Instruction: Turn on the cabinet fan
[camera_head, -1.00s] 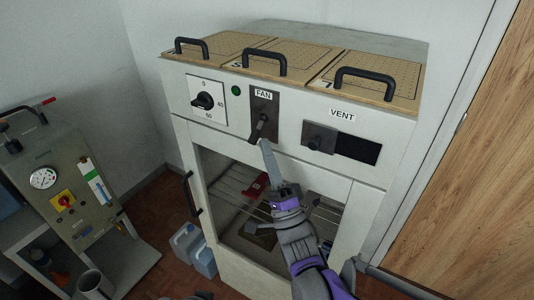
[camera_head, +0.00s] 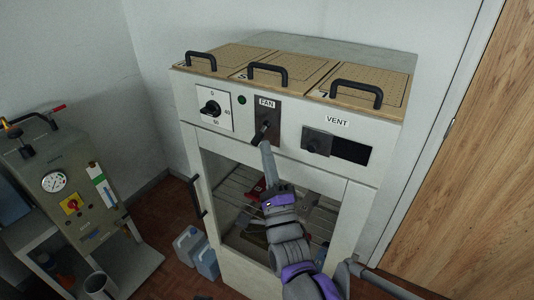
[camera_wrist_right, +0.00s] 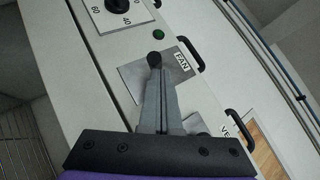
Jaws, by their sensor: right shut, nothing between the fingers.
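The cabinet fan switch is a dark plate (camera_head: 267,107) labelled FAN on the cabinet's front panel. Its black lever (camera_head: 261,133) hangs down and slightly left in the head view. My right gripper (camera_head: 265,146) is shut and empty, with its fingertips at the lever's lower end. In the right wrist view, the shut fingers (camera_wrist_right: 160,95) reach up over the grey plate (camera_wrist_right: 135,75), and the lever's round black knob (camera_wrist_right: 154,59) shows just past their tips. I cannot tell whether they touch. A dark green lamp (camera_head: 242,100) sits left of the plate. My left gripper is out of view.
A dial (camera_head: 210,107) is left of the switch and a VENT slider (camera_head: 317,142) is right of it. Black handles (camera_head: 268,74) stand on the cabinet's top lids. A gauge unit (camera_head: 75,185) stands at left; jugs (camera_head: 190,246) are on the floor.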

